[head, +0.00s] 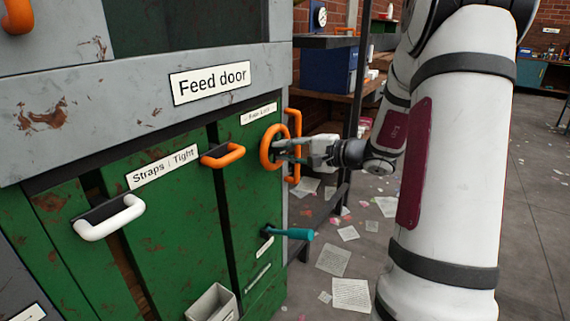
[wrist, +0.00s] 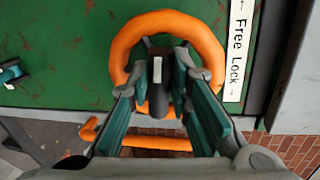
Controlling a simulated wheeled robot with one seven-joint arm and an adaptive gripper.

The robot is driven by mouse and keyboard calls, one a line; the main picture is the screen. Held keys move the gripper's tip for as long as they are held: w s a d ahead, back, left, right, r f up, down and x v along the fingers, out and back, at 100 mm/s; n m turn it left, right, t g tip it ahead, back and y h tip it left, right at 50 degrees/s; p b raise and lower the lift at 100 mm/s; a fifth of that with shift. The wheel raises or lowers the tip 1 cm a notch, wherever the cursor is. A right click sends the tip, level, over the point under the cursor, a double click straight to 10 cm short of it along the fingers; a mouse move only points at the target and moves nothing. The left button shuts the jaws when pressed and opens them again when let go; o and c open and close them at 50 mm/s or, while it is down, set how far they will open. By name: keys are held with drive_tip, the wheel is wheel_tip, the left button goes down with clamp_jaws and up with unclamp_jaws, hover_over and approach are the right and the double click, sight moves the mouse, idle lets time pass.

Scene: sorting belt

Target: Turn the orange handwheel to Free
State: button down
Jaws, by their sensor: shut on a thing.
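The orange handwheel (head: 266,147) is on the upper right of the green cabinet front, and its ring fills the upper middle of the wrist view (wrist: 122,42). My gripper (head: 287,149) reaches it from the right. In the wrist view, my gripper's green-padded fingers (wrist: 172,78) straddle the dark middle of the wheel and are shut on it. A small white mark (wrist: 157,69) shows between the fingers. The Free Lock label (wrist: 236,50) is beside the wheel, with an arrow at each end; the fingers hide part of the wheel.
An orange bar handle (head: 298,120) stands just right of the wheel. An orange drawer-style handle (head: 223,155) is to its left, a teal lever (head: 288,234) below. A dark shelf post (head: 352,120) stands behind my arm. Papers litter the floor.

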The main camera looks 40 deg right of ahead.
drive_tip(key=shift+s+a+f+n+h+b, duration=0.1)
drive_tip(key=shift+f+n+h+b, duration=0.3)
drive_tip(key=shift+b, duration=0.75)
drive_tip(key=shift+n+b, duration=0.3)
drive_tip(key=shift+b, duration=0.25)
drive_tip(key=c, duration=1.8)
unclamp_jaws()
drive_tip(key=shift+r, duration=0.15)
drive_tip(key=v, duration=1.2)
